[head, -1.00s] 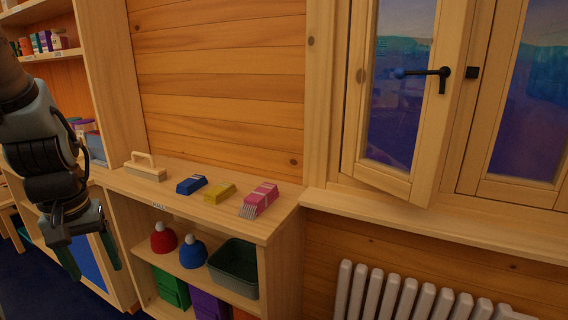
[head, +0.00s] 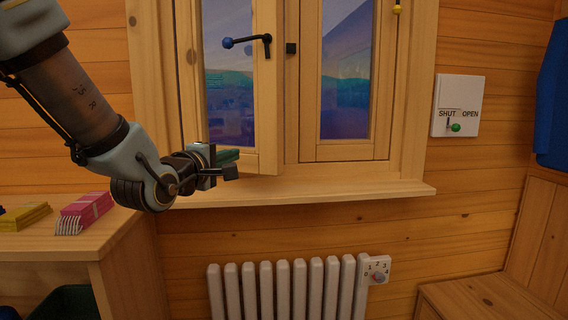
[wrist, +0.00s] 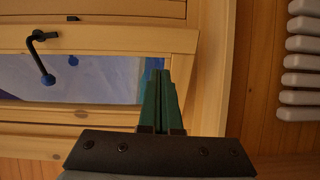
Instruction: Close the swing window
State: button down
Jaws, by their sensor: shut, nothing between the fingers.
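The swing window's left sash (head: 266,105) has a light wood frame, and its lower corner stands slightly out from the window frame, so it is ajar. Its black handle with a blue knob (head: 245,41) points left; the handle (wrist: 41,40) also shows in the wrist view. The right sash (head: 310,95) sits flush in the frame. My gripper (head: 230,160) is shut and empty, in front of the lower part of the left sash. In the wrist view the green fingers (wrist: 162,78) overlap the sash's lower glass and rail; I cannot tell if they touch.
A window sill (head: 330,196) juts out below, above a white radiator (head: 285,290) with a dial. A white SHUT/OPEN panel (head: 457,105) with a green knob hangs on the right wall. A shelf unit with a pink pack (head: 86,212) on top stands at left.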

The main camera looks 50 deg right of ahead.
jog(key=s+d, duration=0.1)
jog(key=p, duration=0.3)
send_near(269, 141)
jog(key=shift+h, duration=0.3)
jog(key=x, duration=0.5)
jog(key=shift+w+d+f, duration=0.15)
jog(key=shift+d, duration=0.1)
jog(key=shift+w+d+p, duration=0.3)
jog(key=shift+d, duration=0.3)
jog(key=shift+f, duration=0.1)
